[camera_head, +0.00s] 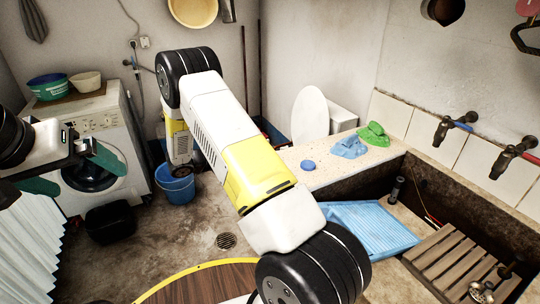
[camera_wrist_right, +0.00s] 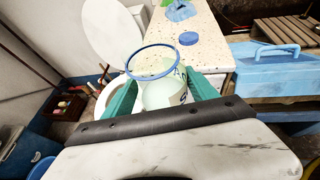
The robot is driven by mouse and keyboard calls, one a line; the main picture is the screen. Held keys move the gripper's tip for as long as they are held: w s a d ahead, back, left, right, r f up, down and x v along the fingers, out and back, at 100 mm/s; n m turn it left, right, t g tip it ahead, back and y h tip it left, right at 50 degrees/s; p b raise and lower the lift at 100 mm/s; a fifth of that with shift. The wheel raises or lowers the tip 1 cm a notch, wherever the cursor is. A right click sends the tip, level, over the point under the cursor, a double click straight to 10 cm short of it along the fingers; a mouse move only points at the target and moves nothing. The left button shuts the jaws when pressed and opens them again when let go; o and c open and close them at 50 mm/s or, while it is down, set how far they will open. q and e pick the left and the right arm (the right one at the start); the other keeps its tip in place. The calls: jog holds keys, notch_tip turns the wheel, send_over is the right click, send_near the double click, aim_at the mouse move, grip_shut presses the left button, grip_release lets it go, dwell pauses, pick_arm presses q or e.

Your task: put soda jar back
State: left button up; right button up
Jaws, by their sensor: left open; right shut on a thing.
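The soda jar (camera_wrist_right: 158,88) is a clear jar with a blue rim and pale contents, seen in the right wrist view. My right gripper (camera_wrist_right: 156,88) is shut on it, with a teal finger on either side. The jar's mouth looks open. A round blue lid (camera_head: 308,165) lies apart on the speckled ledge (camera_head: 308,179); it also shows in the right wrist view (camera_wrist_right: 188,38). In the head view the jar and right gripper are hidden. My left gripper (camera_head: 72,170) is open and empty at the left, in front of the washing machine.
Blue (camera_head: 349,146) and green (camera_head: 374,134) cloth-like items lie on the ledge. A blue ribbed board (camera_head: 372,229) and a wooden slatted rack (camera_head: 447,262) are at the stone trough (camera_head: 440,183). A toilet (camera_head: 310,115) stands behind. A blue bucket (camera_head: 177,186) is on the floor.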

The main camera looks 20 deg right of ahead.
jog(key=w+d+r+m+g, duration=0.2)
jog(key=w+d, duration=0.2)
jog(key=w, duration=0.3)
jog(key=shift+h, duration=0.3)
jog(key=s+d, duration=0.1)
jog(key=d, duration=0.3)
jog(key=s+d+f, duration=0.1)
jog(key=d, duration=0.4)
jog(key=s+d, duration=0.1)
jog(key=d, duration=0.4)
jog(key=shift+s+f, duration=0.2)
jog(key=shift+s, duration=0.1)
jog(key=f, duration=0.1)
jog(key=d+f, duration=0.1)
jog(key=f, duration=0.1)
jog(key=shift+s, duration=0.15)
jog(key=shift+f, duration=0.3)
jog(key=shift+f, duration=0.15)
jog(key=o, duration=1.7)
